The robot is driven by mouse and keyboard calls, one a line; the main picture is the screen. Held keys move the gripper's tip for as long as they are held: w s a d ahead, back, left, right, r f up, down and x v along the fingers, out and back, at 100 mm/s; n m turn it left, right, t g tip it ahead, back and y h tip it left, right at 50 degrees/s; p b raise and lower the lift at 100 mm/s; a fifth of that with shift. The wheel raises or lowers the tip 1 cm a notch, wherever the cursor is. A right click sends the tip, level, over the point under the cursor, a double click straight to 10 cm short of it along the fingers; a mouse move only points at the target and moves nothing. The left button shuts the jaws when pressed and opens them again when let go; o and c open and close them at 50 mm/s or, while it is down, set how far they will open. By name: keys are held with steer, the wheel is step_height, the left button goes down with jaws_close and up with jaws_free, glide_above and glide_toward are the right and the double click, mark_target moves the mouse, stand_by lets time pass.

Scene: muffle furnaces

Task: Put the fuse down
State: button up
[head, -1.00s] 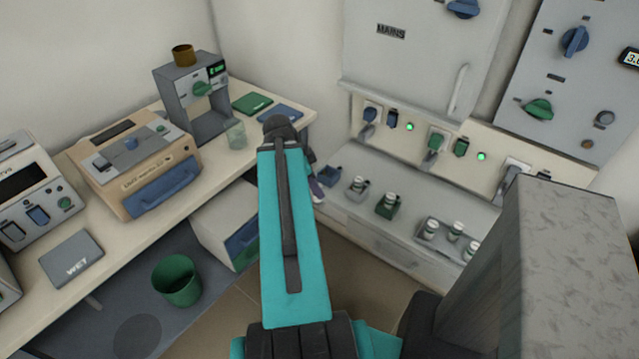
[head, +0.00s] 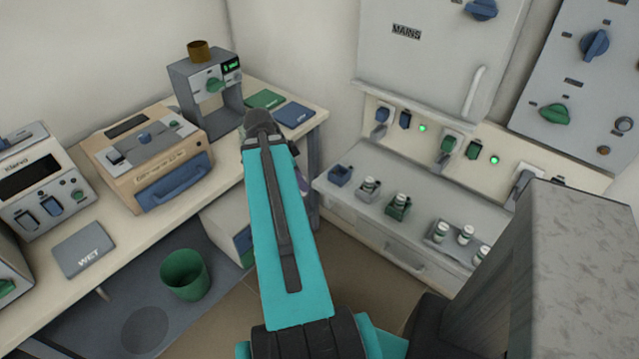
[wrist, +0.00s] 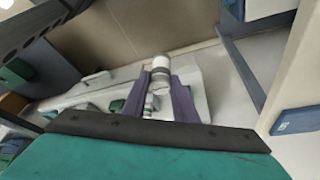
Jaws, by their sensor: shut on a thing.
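In the wrist view, my gripper (wrist: 163,92) is shut, its two purple fingers on either side of a white cylindrical fuse (wrist: 160,70). The fuse has a grey band and is held above the floor and the shelf. In the head view, my arm hides most of the gripper; only a sliver of purple finger shows beside the arm, and the held fuse cannot be made out. On the low grey shelf (head: 345,205) stand a blue holder (head: 340,175) that looks empty, a grey holder with a white fuse (head: 369,187), and a green holder (head: 397,208) with another.
A grey tray (head: 438,240) with more white fuses stands farther right on the shelf. Switches line the panel above it, under the MAINS cabinet (head: 430,50). The bench (head: 130,215) at left carries instruments and coloured pads. A green bin (head: 184,275) stands below.

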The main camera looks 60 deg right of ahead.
steer(key=w+a+r+n+t+h, duration=0.1)
steer(key=w+a+r+n, duration=0.3)
steer(key=w+a, duration=0.75)
steer(key=w+a+r+n+t, duration=0.2)
steer(key=w+a+r+n, duration=0.2)
steer(key=w+a, duration=0.7)
steer(key=w+a+r+n+t+y, duration=0.1)
steer(key=w+a+r+n, duration=0.2)
steer(key=w+a+n, duration=0.2)
steer(key=w+a+r+n+t+y, duration=0.1)
steer(key=w+a+n, duration=0.4)
steer(key=a, duration=0.6)
steer(key=w+a+r+n+t+y, duration=0.1)
steer(key=w+a+r+n+t, duration=0.1)
steer(key=w+a+r+n, duration=0.4)
steer(key=shift+a+n+t+y, duration=0.3)
steer(key=shift+a+n+y, duration=0.1)
steer(key=shift+a+n, duration=1.1)
steer(key=shift+r, duration=0.1)
